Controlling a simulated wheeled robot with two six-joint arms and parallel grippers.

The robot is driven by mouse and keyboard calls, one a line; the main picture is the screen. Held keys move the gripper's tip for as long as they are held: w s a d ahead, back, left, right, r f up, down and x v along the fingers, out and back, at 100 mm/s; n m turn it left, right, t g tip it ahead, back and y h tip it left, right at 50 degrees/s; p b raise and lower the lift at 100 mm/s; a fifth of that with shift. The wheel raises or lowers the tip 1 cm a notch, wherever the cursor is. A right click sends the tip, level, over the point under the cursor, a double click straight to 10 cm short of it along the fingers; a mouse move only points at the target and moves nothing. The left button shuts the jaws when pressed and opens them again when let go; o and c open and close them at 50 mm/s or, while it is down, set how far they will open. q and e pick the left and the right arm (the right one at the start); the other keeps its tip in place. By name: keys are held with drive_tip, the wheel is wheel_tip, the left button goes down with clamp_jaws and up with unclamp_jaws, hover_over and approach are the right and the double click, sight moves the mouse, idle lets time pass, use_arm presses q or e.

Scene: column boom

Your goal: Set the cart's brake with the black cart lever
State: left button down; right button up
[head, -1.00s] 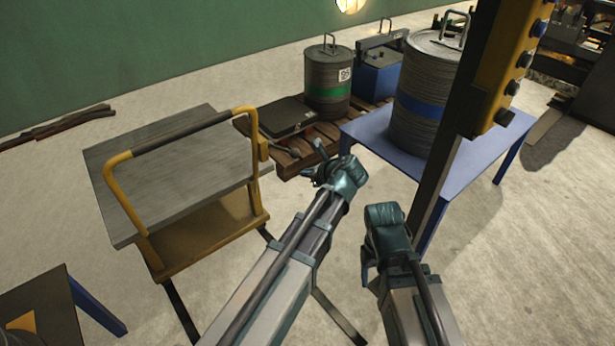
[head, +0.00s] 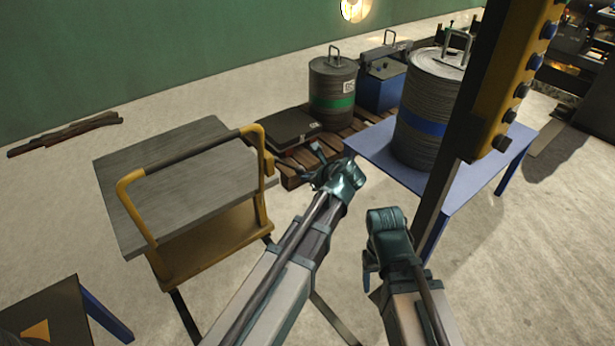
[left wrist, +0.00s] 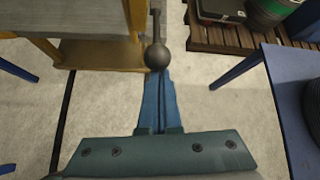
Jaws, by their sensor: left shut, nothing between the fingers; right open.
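The cart has a grey top (head: 165,175), a yellow lower deck (head: 210,245) and a yellow push handle (head: 130,205) with a dark grip. The black cart lever (left wrist: 158,55) shows in the left wrist view as a rod ending in a round knob, beside the cart's yellow post. My left gripper (head: 318,165) is right of the cart, shut and empty. In the left wrist view its blue fingers (left wrist: 158,85) point at the knob, with the tips at or just under it; contact cannot be told. My right gripper (head: 368,270) is open and empty, away from the cart.
A blue table (head: 365,150) with a large drum (head: 430,110) stands to the right. A wooden pallet (head: 292,172) with a scale, smaller drum and blue box lies behind. A yellow pendant (head: 510,85) hangs at right. A dark table (head: 45,315) is at lower left.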

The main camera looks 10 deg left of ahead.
use_arm(q)
drive_tip(key=w+a+r+g+h+p, duration=0.1)
drive_tip(key=r+p, duration=0.1)
drive_tip(key=p, duration=0.2)
drive_tip(key=w+a+r+g+h+p, duration=0.1)
drive_tip(key=r+p, duration=0.2)
drive_tip(key=p, duration=0.2)
drive_tip(key=a+r+g+h+p, duration=0.1)
drive_tip(key=r+h+p, duration=0.1)
drive_tip(key=r+p, duration=0.1)
drive_tip(key=shift+w+r+p, duration=0.15)
drive_tip(key=shift+w+p, duration=0.25)
drive_tip(key=shift+p, duration=0.4)
drive_tip(key=w+a+r+g+h+p, duration=0.3)
drive_tip(key=w+a+r+h+p, duration=0.1)
drive_tip(key=w+a+p, duration=0.1)
drive_tip(key=shift+a+r+g+p, duration=0.2)
drive_tip(key=shift+a+g+p, duration=0.2)
drive_tip(key=shift+a+p, duration=0.45)
drive_tip(key=shift+w+a, duration=0.1)
drive_tip(key=shift+a, duration=0.15)
drive_tip(key=shift+d, duration=0.1)
